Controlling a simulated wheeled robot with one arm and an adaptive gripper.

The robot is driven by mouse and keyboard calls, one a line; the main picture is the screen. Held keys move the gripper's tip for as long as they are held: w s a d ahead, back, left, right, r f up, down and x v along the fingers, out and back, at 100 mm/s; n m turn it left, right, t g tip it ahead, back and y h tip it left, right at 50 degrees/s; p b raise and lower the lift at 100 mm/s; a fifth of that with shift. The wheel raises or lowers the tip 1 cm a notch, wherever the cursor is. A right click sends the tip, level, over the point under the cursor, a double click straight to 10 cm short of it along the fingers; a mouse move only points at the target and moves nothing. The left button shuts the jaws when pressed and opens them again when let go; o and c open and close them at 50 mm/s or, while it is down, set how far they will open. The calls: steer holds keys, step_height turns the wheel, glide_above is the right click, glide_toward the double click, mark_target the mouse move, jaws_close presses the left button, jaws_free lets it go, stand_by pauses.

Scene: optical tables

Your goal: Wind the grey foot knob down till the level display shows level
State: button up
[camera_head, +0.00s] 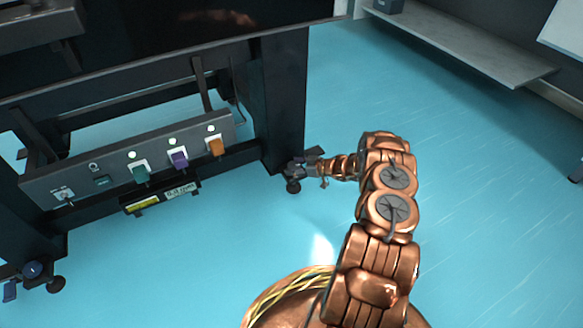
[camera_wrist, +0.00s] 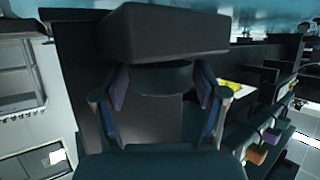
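The dark table's front right leg (camera_head: 282,100) ends in a foot low by the floor. My gripper (camera_head: 304,166) is at this foot, reaching in from the right. In the wrist view a dark grey round knob (camera_wrist: 164,77) lies between the fingertips of my gripper (camera_wrist: 162,88), below a dark block (camera_wrist: 160,32). The fingers stand on both sides of it and appear to touch it. Its far side is hidden. The level display (camera_head: 162,196) hangs under the control panel, with a yellow strip and a pale readout too small to read.
The control panel (camera_head: 100,178) carries green, purple and orange switches with lit lamps. The front left foot has a blue knob (camera_head: 32,269) and a caster. A grey shelf (camera_head: 460,45) is at the back right.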

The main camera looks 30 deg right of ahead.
steer(key=shift+o, duration=0.5)
steer(key=shift+s, duration=0.1)
steer(key=v, duration=1.2)
